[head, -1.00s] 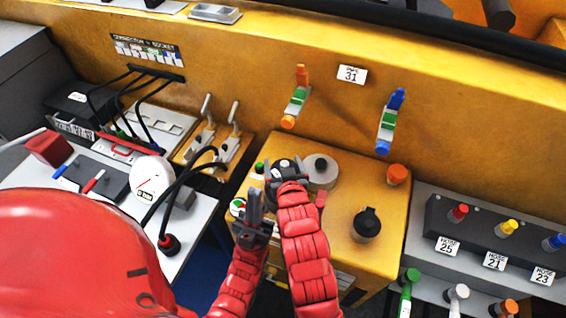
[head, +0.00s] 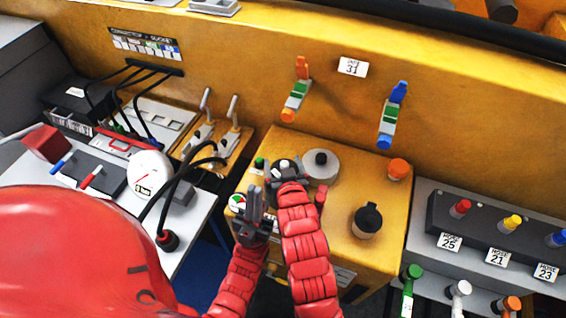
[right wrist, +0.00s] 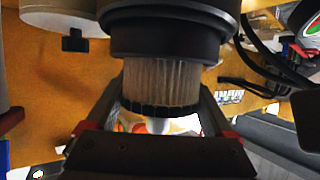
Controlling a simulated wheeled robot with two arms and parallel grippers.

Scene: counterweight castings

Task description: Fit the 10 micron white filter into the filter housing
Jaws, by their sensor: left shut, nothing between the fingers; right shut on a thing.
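A filter with a pleated off-white body (right wrist: 160,82) and a dark ribbed end ring is held in my right gripper (head: 286,172). In the right wrist view, which looks upside down, the fingers stand on both sides of it. Its other end meets or enters the wide dark round filter housing (right wrist: 165,32); how deep it sits I cannot tell. In the head view the right gripper and arm hide the housing and nearly all of the filter. My left gripper (head: 255,203) is shut and empty, fingers upward, just left of the right one. No micron marking is readable.
The yellow bench also holds a grey round lid with a black knob (head: 321,166), a black-topped cup (head: 367,220), an orange cap (head: 398,169) and a red-green dial (head: 237,203). A white gauge (head: 150,172) and black hoses lie left. A hose block (head: 490,235) stands right.

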